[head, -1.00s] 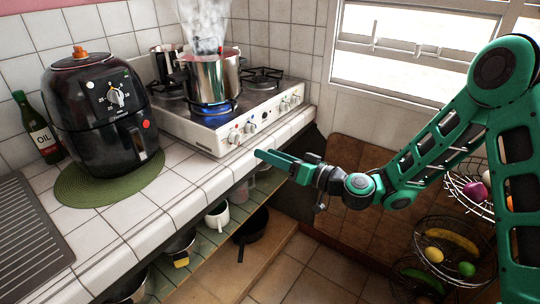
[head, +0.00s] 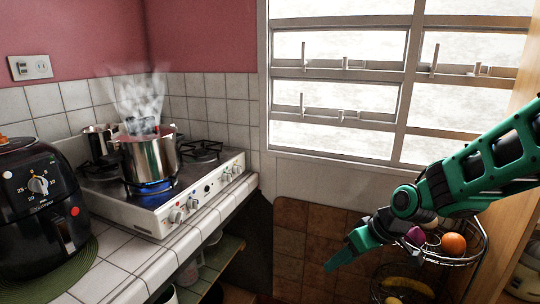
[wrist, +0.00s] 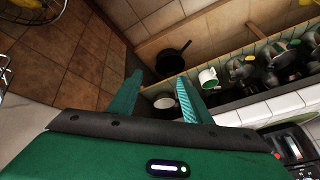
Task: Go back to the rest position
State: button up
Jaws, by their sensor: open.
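My gripper (head: 345,257) is green and hangs at the lower right of the head view, in front of the brown tiled wall and left of the fruit baskets. It points down and to the left and touches nothing. In the wrist view its two fingers (wrist: 158,98) are spread apart with nothing held between them. Beyond the fingers lie the floor and the open shelf (wrist: 228,103) under the counter, with a white mug (wrist: 165,103), a green-lined white mug (wrist: 208,78) and several pots. A dark pan (wrist: 174,58) lies beyond the fingertips.
A steaming pot (head: 150,158) stands over a blue flame on the white stove (head: 150,212). A black air fryer (head: 38,205) stands on the counter at left. A wire fruit basket (head: 462,257) is close to my arm at right. Open floor shows in the wrist view.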

jog(key=s+d+r+m+g+h, duration=0.1)
jog(key=s+d+r+m+h, duration=0.15)
jog(key=s+d, duration=0.45)
jog(key=s+d+r+m+g+h, duration=0.15)
jog(key=s+d+m, duration=0.35)
jog(key=d, duration=0.5)
jog(key=s+d+r+m, duration=0.1)
jog(key=s+d+m, duration=0.1)
jog(key=s, duration=0.5)
jog(key=s+d+r+m+g, duration=0.1)
jog(key=s+d+m, duration=0.1)
jog(key=s, duration=0.5)
jog(key=shift+s+d+r+m, duration=0.15)
jog(key=shift+d+m, duration=0.2)
jog(key=shift+d, duration=0.25)
jog(key=shift+g, duration=0.25)
jog(key=shift+w+f+h, duration=0.25)
jog(key=shift+w+h, duration=0.05)
jog(key=shift+w, duration=0.35)
